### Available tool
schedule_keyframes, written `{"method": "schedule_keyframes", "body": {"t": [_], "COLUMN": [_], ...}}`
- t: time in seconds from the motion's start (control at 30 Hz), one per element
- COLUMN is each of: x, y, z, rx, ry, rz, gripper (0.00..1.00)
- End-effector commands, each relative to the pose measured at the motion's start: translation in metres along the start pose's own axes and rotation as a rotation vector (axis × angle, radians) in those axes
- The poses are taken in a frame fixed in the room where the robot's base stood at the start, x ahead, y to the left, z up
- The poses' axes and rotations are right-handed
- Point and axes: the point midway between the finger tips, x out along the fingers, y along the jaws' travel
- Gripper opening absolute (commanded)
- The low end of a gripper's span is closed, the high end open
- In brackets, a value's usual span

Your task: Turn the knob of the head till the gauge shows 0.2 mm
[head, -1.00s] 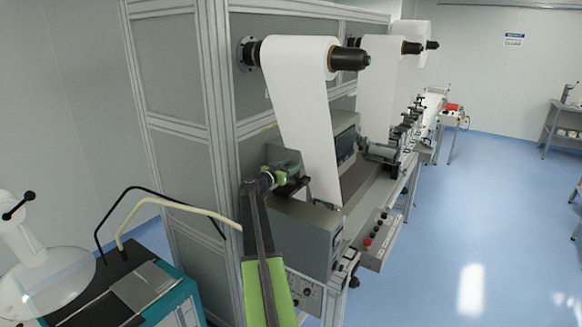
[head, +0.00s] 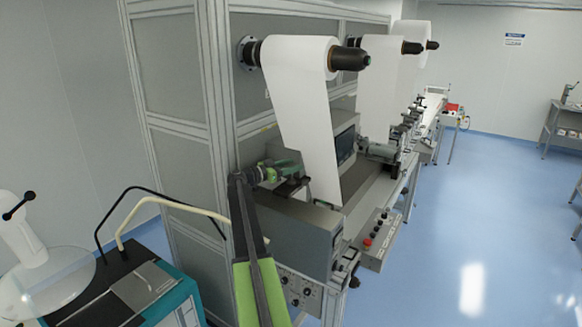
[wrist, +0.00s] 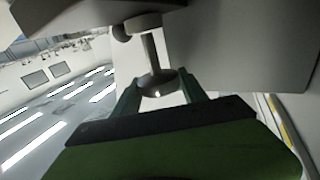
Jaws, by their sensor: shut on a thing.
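My gripper (head: 296,170) reaches in behind the hanging white web, beside the grey machine frame. In the wrist view its two green fingers (wrist: 158,84) are shut on a rounded grey knob (wrist: 157,90). The knob sits at the end of a thin stem that runs up to a grey part with a second rounded end (wrist: 124,32). In the head view my arm and the web hide most of the knob. I cannot make out the gauge or its reading in either view.
White rolls (head: 296,55) sit on dark shafts along the machine. The web (head: 310,140) hangs close to my gripper. A grey box (head: 300,235) lies below, with a button panel (head: 378,240) to its right. A teal-and-black unit (head: 130,290) stands left. The blue floor (head: 480,220) at right is clear.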

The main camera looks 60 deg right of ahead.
Motion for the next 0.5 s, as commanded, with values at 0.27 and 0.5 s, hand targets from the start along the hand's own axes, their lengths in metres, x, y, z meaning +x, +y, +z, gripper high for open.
{"method": "schedule_keyframes", "body": {"t": [0.27,0.5], "x": [0.0003,0.0001], "y": [0.0004,0.0], "z": [0.0001,0.0], "rx": [0.0,0.0], "ry": [0.0,0.0], "rz": [0.0,-0.001], "gripper": [0.66,0.72]}}
